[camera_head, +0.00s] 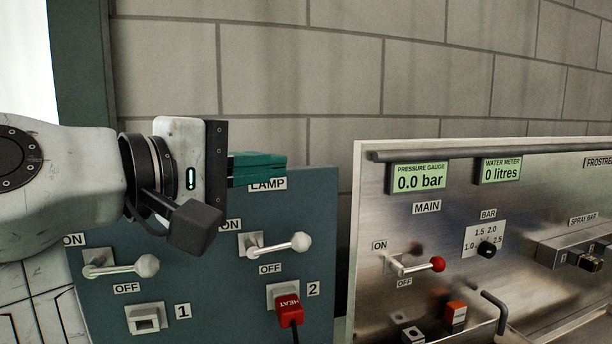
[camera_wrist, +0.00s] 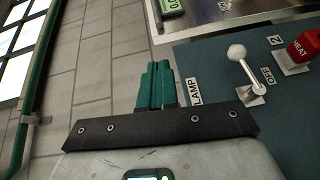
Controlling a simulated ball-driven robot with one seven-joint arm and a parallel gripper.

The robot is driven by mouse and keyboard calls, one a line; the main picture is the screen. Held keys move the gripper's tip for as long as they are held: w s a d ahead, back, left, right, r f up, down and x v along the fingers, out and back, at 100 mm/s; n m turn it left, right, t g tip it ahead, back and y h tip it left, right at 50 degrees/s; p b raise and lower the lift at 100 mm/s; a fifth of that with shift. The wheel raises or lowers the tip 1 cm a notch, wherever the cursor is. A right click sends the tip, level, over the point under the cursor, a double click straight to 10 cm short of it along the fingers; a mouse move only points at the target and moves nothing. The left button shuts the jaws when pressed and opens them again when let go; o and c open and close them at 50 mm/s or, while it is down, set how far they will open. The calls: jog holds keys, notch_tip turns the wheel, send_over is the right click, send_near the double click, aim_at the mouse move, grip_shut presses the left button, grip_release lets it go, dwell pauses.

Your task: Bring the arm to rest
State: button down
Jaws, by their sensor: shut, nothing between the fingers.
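My gripper (camera_head: 284,167) has green fingers and points right in the head view, in front of the upper edge of the blue-grey panel (camera_head: 330,235). The fingers are shut together and empty. In the wrist view my gripper (camera_wrist: 155,66) also shows its green fingers side by side, with no object between them. The fingers partly cover the LAMP label in the head view. My arm reaches in from the left and hides part of the panel.
The panel has a left lever (camera_head: 147,265), a right lever (camera_head: 299,241) and a red HEAT plug (camera_head: 289,307) in socket 2. Socket 1 (camera_head: 146,319) looks empty. A metal panel (camera_head: 450,230) with a red-knobbed lever (camera_head: 437,264) stands right. A block wall (camera_head: 330,60) is behind.

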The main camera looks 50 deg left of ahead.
jog(key=shift+f, duration=0.1)
jog(key=w+d+f+m+g+h, duration=0.1)
jog(key=w+d+f+g, duration=0.1)
jog(key=w+d+f, duration=0.55)
jog(key=w+d+f+m+g+h, duration=0.1)
jog(key=w+d+f+m+g, duration=0.2)
jog(key=f, duration=0.8)
jog(key=w+d+f+h, duration=0.1)
jog(key=w+d+f, duration=0.55)
jog(key=f, duration=0.35)
jog(key=d+f+m+g+h, duration=0.1)
jog(key=d+f+m+g, duration=0.2)
jog(key=d+f, duration=0.85)
jog(key=s+d+f+m+g, duration=0.25)
jog(key=s+d+f, duration=0.25)
jog(key=d+f, duration=0.45)
jog(key=s+d+f+m+g, duration=0.2)
jog(key=s+d+f+m, duration=0.3)
jog(key=d, duration=0.8)
jog(key=s+d+f+m+g, duration=0.1)
jog(key=s+d+f, duration=0.1)
jog(key=s, duration=0.4)
jog(key=s+d+f+m+g+y, duration=0.1)
jog(key=s+d+f+m, duration=0.1)
jog(key=s, duration=0.4)
jog(key=s+d+f+m+g+b, duration=0.1)
jog(key=s+d+f+m, duration=0.1)
jog(key=s+d, duration=0.4)
jog(key=shift+s+f, duration=0.2)
jog(key=shift+f, duration=0.45)
